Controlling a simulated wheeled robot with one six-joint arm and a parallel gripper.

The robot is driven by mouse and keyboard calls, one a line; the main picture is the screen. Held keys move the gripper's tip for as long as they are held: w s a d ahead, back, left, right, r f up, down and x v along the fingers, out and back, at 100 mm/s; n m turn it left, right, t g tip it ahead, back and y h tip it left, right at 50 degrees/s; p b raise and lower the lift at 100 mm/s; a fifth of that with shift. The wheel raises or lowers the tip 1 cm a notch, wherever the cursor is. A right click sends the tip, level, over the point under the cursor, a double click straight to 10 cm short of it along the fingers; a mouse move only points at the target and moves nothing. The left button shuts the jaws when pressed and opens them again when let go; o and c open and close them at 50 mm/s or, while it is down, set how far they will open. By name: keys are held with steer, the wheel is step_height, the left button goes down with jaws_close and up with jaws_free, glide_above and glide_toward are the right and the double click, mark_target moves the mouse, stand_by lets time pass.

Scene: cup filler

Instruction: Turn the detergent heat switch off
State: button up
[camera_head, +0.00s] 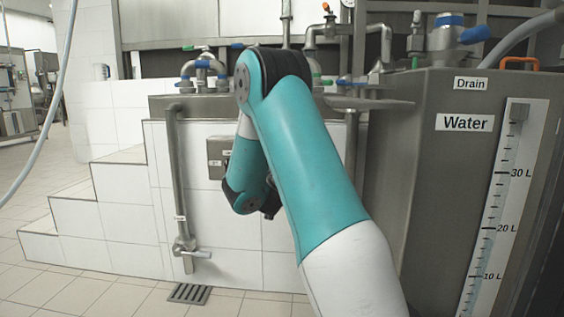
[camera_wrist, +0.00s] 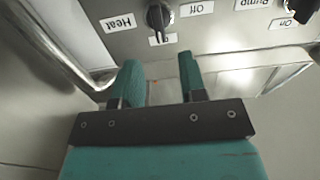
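In the wrist view, a black rotary knob (camera_wrist: 158,17) sits on a grey metal panel, beside an upside-down "Heat" label (camera_wrist: 118,22). An "Off" label (camera_wrist: 197,8) is to the knob's right, and a partly covered label, seemingly "On", (camera_wrist: 162,39) is just below it. The knob's long grip runs roughly up and down in the picture, towards the lower label. No "detergent" wording is readable. My gripper (camera_wrist: 161,80) is open and empty, its two teal fingers apart just below the knob, not around it. In the head view my arm hides most of the gripper.
A second black knob (camera_wrist: 297,8) with a "Pump" label (camera_wrist: 254,3) is at the wrist view's right. A metal pipe (camera_wrist: 60,55) runs at its left. In the head view, a grey box (camera_head: 217,157) is on the tiled wall, and the "Water" tank (camera_head: 415,150) stands right.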

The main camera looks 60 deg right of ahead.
steer(key=x, duration=0.7)
steer(key=shift+d, duration=0.1)
jaws_close()
